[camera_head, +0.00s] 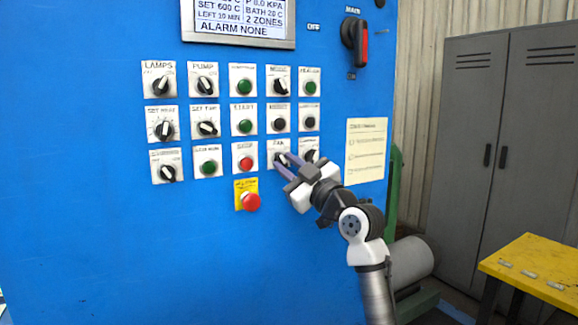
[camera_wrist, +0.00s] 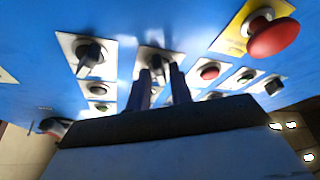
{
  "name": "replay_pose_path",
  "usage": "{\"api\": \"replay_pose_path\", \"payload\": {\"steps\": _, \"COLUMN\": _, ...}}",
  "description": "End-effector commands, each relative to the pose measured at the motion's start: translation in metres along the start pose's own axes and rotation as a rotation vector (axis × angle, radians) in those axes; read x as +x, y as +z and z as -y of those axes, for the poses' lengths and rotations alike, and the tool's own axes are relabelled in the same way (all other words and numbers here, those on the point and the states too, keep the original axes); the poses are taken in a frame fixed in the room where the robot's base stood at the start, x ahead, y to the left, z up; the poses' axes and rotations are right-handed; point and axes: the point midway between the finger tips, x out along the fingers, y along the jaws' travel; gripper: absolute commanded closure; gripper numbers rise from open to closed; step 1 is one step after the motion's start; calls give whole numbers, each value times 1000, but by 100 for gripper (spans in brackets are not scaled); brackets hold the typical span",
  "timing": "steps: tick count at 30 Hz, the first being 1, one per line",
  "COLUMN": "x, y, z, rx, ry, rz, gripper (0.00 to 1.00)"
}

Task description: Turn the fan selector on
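The fan selector (camera_head: 279,157) is a black knob on a white plate labelled FAN, in the bottom row of the blue panel. My gripper (camera_head: 284,162) reaches it from the lower right and hides part of the knob and plate. In the wrist view, the fan selector's plate (camera_wrist: 172,54) lies straight ahead. Its dark knob is between the two fingertips of my gripper (camera_wrist: 161,72), which stand apart on either side of it. Whether the fingers touch the knob is unclear. The knob's exact angle is hard to read.
A red button (camera_head: 245,163) sits left of the fan selector and another black selector (camera_head: 309,155) right of it. A red emergency stop (camera_head: 250,201) juts out below. The main switch (camera_head: 356,42) is higher right. A yellow table (camera_head: 535,262) and grey cabinet (camera_head: 500,130) stand right.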

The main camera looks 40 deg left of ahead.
Motion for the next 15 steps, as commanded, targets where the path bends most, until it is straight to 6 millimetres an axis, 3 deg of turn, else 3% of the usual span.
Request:
{"api": "replay_pose_path", "payload": {"steps": 5, "x": 0, "y": 0, "z": 0, "rx": 0, "ry": 0, "rz": 0, "gripper": 100}}
{"api": "replay_pose_path", "payload": {"steps": 15, "x": 0, "y": 0, "z": 0, "rx": 26, "ry": 9, "rz": -1, "gripper": 100}}
